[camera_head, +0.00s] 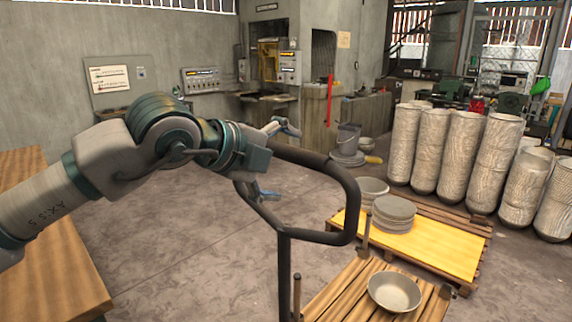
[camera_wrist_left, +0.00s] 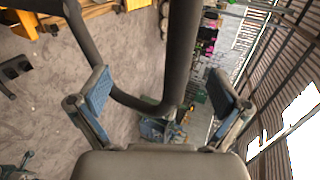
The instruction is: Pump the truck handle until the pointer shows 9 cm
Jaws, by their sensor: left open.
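The truck handle (camera_head: 349,190) is a dark tubular loop on an upright post, in the middle of the head view. My left gripper (camera_head: 276,160) comes in from the left at the loop's left side. Its two fingers are apart, one above and one below that part of the loop. In the left wrist view the dark bar (camera_wrist_left: 181,60) passes between the spread blue-padded fingers of my left gripper (camera_wrist_left: 160,98), with gaps on both sides. No pointer or centimetre scale can be made out. My right gripper is not in view.
A slatted wooden pallet (camera_head: 337,291) with a metal bowl (camera_head: 394,304) stands at the front right. Behind it, a yellow board (camera_head: 430,250) carries stacked round pieces. Tall pale cylinders (camera_head: 467,150) stand at the right. A wooden table (camera_head: 62,262) is at the left. Floor between is clear.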

